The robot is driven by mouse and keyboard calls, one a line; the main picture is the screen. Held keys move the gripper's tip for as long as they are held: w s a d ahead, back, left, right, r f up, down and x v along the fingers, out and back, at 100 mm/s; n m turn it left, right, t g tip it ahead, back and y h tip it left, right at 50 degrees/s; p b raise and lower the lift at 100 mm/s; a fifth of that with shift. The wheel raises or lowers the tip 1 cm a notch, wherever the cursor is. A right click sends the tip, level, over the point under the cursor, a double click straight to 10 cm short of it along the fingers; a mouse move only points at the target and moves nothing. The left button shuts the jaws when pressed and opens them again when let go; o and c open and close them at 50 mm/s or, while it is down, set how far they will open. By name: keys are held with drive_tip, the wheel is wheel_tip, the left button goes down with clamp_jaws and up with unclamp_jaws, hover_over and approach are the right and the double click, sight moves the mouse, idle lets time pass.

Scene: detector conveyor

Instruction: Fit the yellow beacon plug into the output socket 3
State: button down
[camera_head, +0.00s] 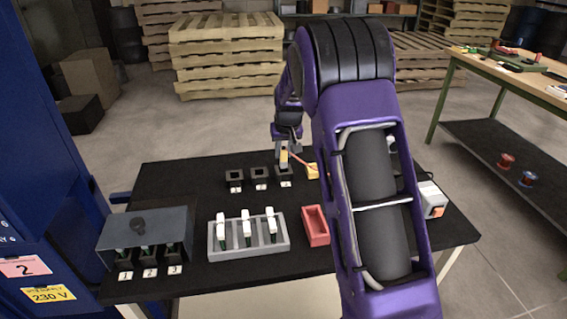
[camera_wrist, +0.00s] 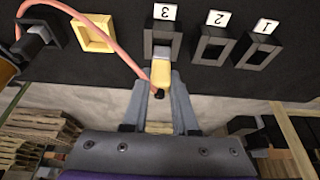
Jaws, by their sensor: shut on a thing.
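The yellow beacon plug (camera_wrist: 160,74) is held between the fingers of my gripper (camera_wrist: 159,93), with a pink-red cable (camera_wrist: 118,45) trailing from it. In the head view the plug (camera_head: 284,158) is at the tip of my gripper (camera_head: 284,150), over the back of the table. Output socket 3 (camera_wrist: 148,38), a dark square frame beside label 3, lies straight ahead of the plug's front end. The plug's end overlaps its near edge in the wrist view; I cannot tell whether it is inside. Socket 3 (camera_head: 286,182) also shows in the head view, just below the plug.
Sockets 2 (camera_wrist: 213,61) and 1 (camera_wrist: 257,62) stand beside socket 3. A grey rack (camera_head: 215,256) with several white modules, a red tray (camera_head: 316,240) and a grey box (camera_head: 170,222) stand nearer on the black table.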

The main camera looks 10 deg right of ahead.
sight(284, 156)
wheel_tip(284, 156, down, 4)
drive_tip(key=shift+r, duration=0.25)
